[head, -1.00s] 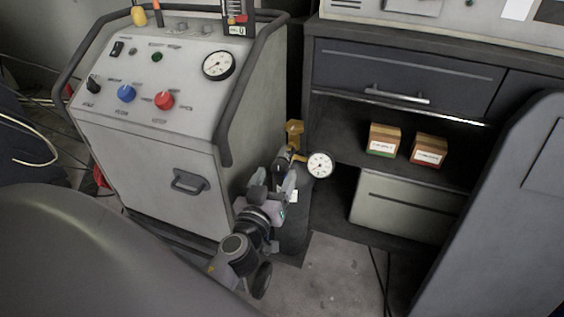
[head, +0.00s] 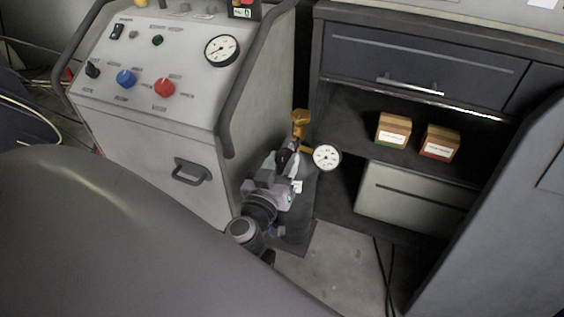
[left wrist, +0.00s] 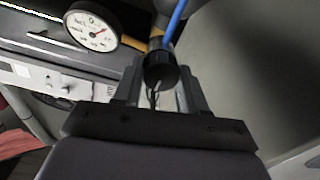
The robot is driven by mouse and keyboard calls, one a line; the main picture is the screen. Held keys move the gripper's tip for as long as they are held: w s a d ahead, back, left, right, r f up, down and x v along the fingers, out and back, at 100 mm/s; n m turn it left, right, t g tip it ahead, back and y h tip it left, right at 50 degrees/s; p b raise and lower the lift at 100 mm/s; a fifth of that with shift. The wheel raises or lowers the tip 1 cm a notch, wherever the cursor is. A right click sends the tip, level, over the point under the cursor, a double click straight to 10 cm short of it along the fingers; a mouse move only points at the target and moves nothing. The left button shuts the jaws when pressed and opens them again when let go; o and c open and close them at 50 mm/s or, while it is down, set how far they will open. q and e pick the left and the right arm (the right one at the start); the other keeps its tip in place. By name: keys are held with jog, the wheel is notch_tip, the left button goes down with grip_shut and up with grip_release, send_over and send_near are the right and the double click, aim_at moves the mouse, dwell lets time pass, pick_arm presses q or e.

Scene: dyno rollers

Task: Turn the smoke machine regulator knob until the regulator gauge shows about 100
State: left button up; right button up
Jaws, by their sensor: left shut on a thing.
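The black regulator knob (left wrist: 160,72) sits between the fingers of my left gripper (left wrist: 158,92). In the head view my left gripper (head: 284,166) comes up from below and is shut on the knob, which it partly hides. My right gripper is in neither view.
The grey machine cabinet (head: 170,140) with a sloped control panel stands left of the regulator. A dark workbench (head: 335,95) with a drawer and two small boxes (head: 393,130) on its shelf stands right. Cables lie on the floor.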

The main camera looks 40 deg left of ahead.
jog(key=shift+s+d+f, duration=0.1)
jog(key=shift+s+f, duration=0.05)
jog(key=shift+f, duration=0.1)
